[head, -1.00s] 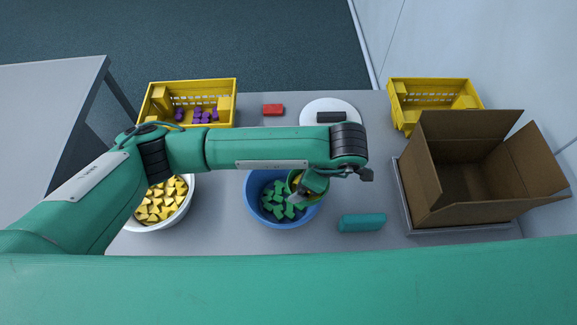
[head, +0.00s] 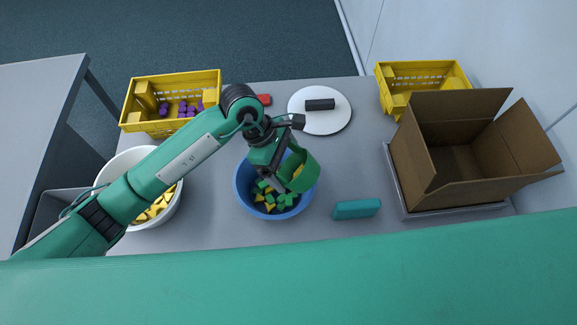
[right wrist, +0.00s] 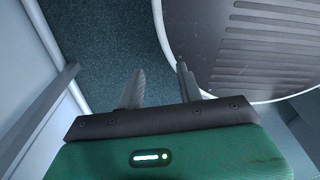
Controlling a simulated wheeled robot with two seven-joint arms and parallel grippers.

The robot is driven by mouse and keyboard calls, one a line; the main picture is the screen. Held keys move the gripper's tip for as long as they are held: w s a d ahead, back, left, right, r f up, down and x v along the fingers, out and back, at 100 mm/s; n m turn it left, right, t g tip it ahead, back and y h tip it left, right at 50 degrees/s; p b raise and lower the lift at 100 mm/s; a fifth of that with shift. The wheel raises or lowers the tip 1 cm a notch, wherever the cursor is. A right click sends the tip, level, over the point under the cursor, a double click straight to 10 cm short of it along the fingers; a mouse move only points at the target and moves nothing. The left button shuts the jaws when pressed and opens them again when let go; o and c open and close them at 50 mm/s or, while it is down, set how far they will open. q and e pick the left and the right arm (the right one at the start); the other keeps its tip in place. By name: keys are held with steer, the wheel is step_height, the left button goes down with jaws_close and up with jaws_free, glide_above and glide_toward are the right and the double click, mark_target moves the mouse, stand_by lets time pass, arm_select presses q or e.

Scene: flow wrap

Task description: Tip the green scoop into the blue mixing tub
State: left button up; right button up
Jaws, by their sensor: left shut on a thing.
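The blue mixing tub (head: 243,203) stands mid-table in the head view, with green and several yellow pieces inside. My left gripper (head: 277,172) is over the tub, shut on the green scoop (head: 306,172). The scoop is tilted above the tub's right part, with some yellow showing at its mouth. The arm and scoop hide part of the tub's far side. My right gripper (right wrist: 160,85) shows in the right wrist view with its fingers apart and nothing between them, away from the tub.
A white bowl (head: 112,172) of yellow pieces stands left, partly under my left arm. Yellow crates (head: 172,126) stand back left and back right (head: 425,68). A cardboard box (head: 425,165), a teal block (head: 356,209) and a white disc (head: 328,127) with a dark block are to the right.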

arm_select(q)
steer(key=shift+w+a+f+g+h+b, duration=0.15)
steer(key=shift+a+f+g+h+b, duration=0.2)
steer(key=shift+h+b, duration=0.9)
steer(key=shift+w+a+f+g+h+b, duration=0.15)
steer(key=shift+f+g+h+b, duration=0.3)
steer(key=shift+b, duration=1.5)
steer(key=shift+r, duration=0.3)
